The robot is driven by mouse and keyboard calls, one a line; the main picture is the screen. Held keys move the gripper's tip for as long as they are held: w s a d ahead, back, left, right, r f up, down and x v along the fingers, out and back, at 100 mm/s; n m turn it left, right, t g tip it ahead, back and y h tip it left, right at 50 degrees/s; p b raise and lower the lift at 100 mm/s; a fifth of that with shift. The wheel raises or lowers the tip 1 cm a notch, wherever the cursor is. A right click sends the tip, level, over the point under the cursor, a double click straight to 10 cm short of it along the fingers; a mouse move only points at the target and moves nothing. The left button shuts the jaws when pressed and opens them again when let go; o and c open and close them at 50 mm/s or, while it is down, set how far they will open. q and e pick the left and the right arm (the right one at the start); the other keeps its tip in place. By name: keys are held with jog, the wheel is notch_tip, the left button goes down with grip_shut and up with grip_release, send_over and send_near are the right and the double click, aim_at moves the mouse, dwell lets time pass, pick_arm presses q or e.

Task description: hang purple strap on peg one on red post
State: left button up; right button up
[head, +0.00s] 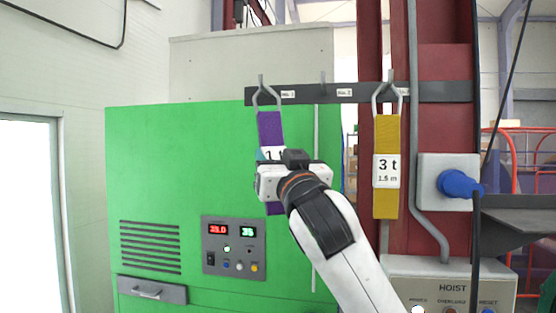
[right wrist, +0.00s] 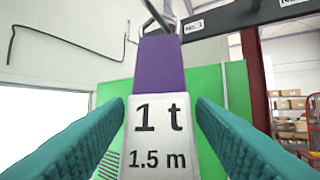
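The purple strap (head: 270,128) hangs straight down in the head view, with its metal ring (head: 265,92) around the leftmost peg (head: 261,79), beside the "No. 1" label. Its white "1 t 1.5 m" tag fills the middle of the right wrist view (right wrist: 160,143). My right gripper (head: 270,160) is in front of the strap and hides part of it. Its teal fingers (right wrist: 160,108) stand on either side of the tag, with a gap showing at the right finger, so it looks open around the strap. My left gripper is not in view.
The dark peg rail (head: 360,93) runs to the red post (head: 445,130). The middle peg (head: 323,80) is bare. A yellow "3 t" strap (head: 387,200) hangs on the right peg. A green cabinet (head: 160,170) stands behind; a hoist box (head: 450,275) is at lower right.

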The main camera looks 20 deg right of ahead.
jog(key=o, duration=0.3)
jog(key=shift+s+f, duration=0.1)
jog(key=shift+f, duration=0.05)
